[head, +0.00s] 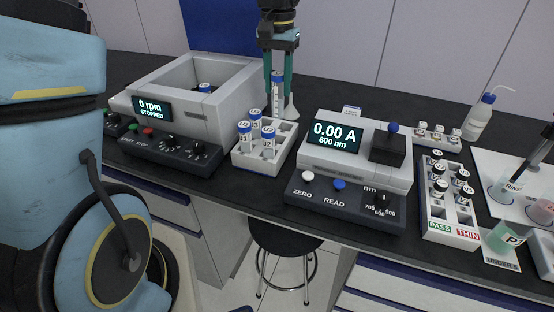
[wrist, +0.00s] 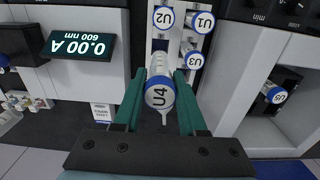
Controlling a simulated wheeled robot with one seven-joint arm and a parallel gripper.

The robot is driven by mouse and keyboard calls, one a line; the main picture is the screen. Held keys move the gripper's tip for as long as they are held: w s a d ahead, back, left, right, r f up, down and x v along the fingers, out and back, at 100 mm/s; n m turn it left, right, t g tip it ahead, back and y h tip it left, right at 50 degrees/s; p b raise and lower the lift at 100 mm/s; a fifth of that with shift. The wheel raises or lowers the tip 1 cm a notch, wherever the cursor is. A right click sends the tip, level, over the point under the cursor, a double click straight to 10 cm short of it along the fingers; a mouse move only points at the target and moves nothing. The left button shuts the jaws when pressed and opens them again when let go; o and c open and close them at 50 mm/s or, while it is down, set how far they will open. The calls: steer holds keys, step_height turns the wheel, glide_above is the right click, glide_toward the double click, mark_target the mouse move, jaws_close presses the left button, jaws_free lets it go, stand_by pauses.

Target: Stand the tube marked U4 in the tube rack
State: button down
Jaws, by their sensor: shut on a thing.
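The tube marked U4 (wrist: 160,92), with a white cap and blue band, is between the fingers of my gripper (wrist: 160,80), which is shut on it. In the head view my gripper (head: 278,84) holds U4 (head: 277,78) roughly upright above the far side of the white tube rack (head: 258,164). Its lower end appears clear of the rack, though the exact gap is hard to judge. The rack holds U1 (head: 244,133), U2 (head: 268,138) and U3 (head: 255,118) upright. The rack's right-hand part shows empty places.
A centrifuge (head: 172,108) reading 0 rpm stands left of the rack, open, with tube U5 (wrist: 270,93) inside. A photometer (head: 355,162) reading 0.00 A stands close on the right. A small-vial rack (head: 450,235) and wash bottle (head: 479,117) are farther right.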

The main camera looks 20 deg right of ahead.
step_height(320, 180, down, 11)
steer(key=shift+r+p, duration=0.1)
steer(key=shift+p, duration=1.05)
steer(key=shift+f, duration=0.25)
steer(key=shift+c, duration=2.3)
jaws_free()
steer(key=shift+r, duration=0.1)
step_height(320, 180, up, 11)
steer(key=shift+r+b, duration=0.2)
steer(key=shift+b, duration=0.9)
steer(key=shift+r, duration=0.45)
